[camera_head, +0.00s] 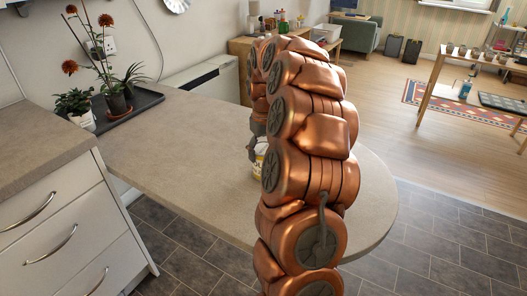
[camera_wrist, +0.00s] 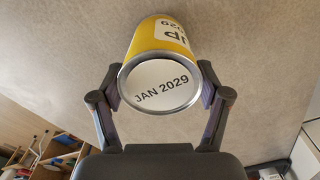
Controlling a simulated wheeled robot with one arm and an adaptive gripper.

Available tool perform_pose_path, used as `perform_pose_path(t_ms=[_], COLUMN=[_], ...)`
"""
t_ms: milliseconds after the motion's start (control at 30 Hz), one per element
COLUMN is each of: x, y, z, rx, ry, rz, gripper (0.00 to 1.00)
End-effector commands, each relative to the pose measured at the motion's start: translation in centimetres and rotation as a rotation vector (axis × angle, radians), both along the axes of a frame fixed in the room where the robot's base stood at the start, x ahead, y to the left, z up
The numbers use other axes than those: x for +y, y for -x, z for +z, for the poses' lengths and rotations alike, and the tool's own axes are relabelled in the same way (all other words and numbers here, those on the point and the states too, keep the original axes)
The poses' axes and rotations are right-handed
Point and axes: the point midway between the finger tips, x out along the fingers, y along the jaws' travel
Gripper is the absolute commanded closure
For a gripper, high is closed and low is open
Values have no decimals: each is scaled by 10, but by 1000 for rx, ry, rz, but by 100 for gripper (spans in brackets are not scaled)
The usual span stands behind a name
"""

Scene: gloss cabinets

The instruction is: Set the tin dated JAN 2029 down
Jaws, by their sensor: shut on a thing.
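A yellow tin (camera_wrist: 160,78) with a white label is between the fingers of my gripper (camera_wrist: 160,92) in the wrist view. Its white end faces the camera and reads JAN 2029. My gripper is shut on the tin, one finger on each side. In the head view a small part of the tin (camera_head: 259,163) shows beside my arm, over the beige countertop (camera_head: 195,150). My arm hides most of the tin and most of the gripper there. I cannot tell whether the tin touches the countertop.
A dark tray (camera_head: 150,100) with potted plants (camera_head: 117,103) stands at the countertop's far left. The counter between the tray and my arm is clear. White drawers (camera_head: 60,235) stand at the left. A wooden table (camera_head: 440,75) with cups stands at the far right.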

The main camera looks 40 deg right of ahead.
Motion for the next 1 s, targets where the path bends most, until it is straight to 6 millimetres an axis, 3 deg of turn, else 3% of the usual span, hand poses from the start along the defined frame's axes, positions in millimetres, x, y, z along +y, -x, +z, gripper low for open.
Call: perform_pose_path(t_ms=[67,100,300,767,1000], x=[0,0,0,0,-1], y=[0,0,0,0,-1], z=[-2,-3,-2,3,37], rx=[0,0,0,-1,-4], ry=[0,0,0,1,4], rz=[0,0,0,0,1], gripper=[82,23,3,0,0])
